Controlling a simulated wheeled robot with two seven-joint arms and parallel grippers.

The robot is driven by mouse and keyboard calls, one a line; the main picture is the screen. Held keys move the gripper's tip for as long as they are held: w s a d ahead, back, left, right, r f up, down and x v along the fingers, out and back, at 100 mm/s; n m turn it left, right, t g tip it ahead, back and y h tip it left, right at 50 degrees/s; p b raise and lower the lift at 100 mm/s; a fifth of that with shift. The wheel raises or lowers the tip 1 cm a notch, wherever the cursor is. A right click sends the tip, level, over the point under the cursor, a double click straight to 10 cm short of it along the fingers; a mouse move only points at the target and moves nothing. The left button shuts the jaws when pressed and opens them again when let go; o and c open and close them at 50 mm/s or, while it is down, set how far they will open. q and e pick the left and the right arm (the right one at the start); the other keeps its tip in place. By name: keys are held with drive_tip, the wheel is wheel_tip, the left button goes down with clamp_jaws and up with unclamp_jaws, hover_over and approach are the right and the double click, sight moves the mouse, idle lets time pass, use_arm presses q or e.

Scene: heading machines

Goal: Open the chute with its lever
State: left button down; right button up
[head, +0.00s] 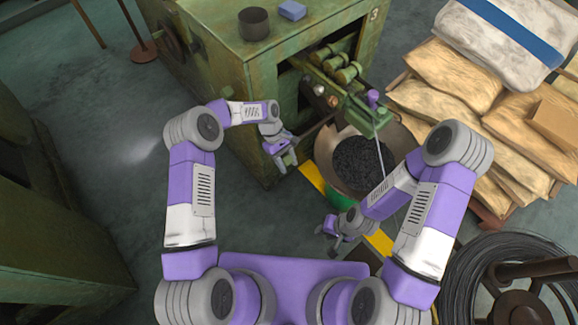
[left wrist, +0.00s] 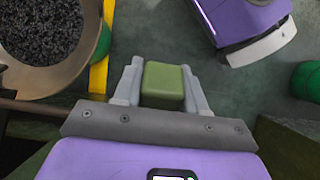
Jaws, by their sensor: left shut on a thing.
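My left gripper (head: 284,160) is beside the green machine's front corner. It is shut on a green block-shaped grip (left wrist: 163,84), which shows between its two fingers in the left wrist view. A brown rod (head: 318,129) runs from the machine toward this gripper and also shows at the left of the left wrist view (left wrist: 28,105). I take the grip and rod for the lever, but their join is hidden. I cannot pick out the chute for certain. My right gripper (head: 331,235) hangs low and empty near the yellow floor line, its fingers apart.
A tan bowl (head: 325,150) of dark small pieces stands right of the left gripper. The green machine (head: 215,62) carries a dark cup (head: 254,23) and a blue block (head: 292,10). Sacks (head: 455,75) are piled right, a wire coil (head: 470,265) lies lower right.

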use_arm(q)
drive_tip(key=shift+w+a+r+g+h+b, duration=0.3)
drive_tip(key=shift+w+r+g+h, duration=0.05)
drive_tip(key=shift+r+g+h, duration=0.05)
idle(0.4)
drive_tip(key=c, duration=0.7)
unclamp_jaws()
wheel_tip(320, 180, up, 10)
drive_tip(key=p, duration=0.3)
